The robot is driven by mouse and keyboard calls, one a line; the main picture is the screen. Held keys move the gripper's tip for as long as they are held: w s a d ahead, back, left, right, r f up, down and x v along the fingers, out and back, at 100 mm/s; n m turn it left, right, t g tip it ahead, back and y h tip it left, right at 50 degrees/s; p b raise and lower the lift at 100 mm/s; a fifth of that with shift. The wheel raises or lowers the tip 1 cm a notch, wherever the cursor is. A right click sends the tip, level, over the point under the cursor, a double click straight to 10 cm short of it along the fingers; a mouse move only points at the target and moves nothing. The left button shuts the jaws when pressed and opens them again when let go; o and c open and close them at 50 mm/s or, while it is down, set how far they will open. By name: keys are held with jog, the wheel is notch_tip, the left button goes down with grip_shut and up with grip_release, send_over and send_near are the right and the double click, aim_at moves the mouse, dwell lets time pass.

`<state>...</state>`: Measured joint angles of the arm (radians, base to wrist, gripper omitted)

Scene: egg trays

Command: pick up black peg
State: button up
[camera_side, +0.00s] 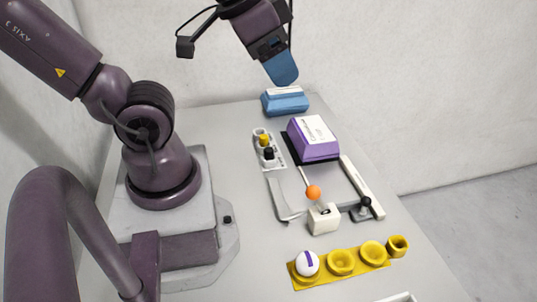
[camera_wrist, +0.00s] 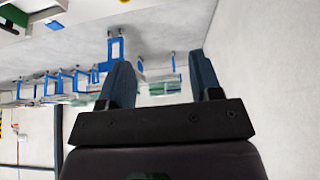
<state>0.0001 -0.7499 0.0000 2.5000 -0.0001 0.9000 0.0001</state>
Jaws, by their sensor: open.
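In the side view, the black peg (camera_side: 268,153) stands in a narrow light-grey holder (camera_side: 280,162) near the middle of the table. A yellow peg (camera_side: 263,140) stands just behind it in the same holder. My gripper (camera_side: 284,80) is high above the far part of the table, well apart from the black peg. In the wrist view, the two blue-grey fingers of my gripper (camera_wrist: 163,78) are spread with nothing between them. The black peg does not show in the wrist view, which looks out across the room.
A blue box (camera_side: 285,103) sits behind the holder, and a purple box (camera_side: 314,148) stands close to its right. An orange ball (camera_side: 313,192) on a rod rises in front.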

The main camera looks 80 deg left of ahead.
jog(key=w+a+f+n+g+y, duration=0.1)
jog(key=w+a+f+n+g, duration=0.2)
jog(key=a+f, duration=0.4)
jog(key=m+g+h, duration=0.1)
jog(key=m+g, duration=0.2)
jog(key=m, duration=1.8)
send_over(269, 149)
notch_tip(269, 149, down, 11)
notch_tip(269, 149, down, 13)
jog(key=shift+r, duration=0.15)
jog(key=c, duration=1)
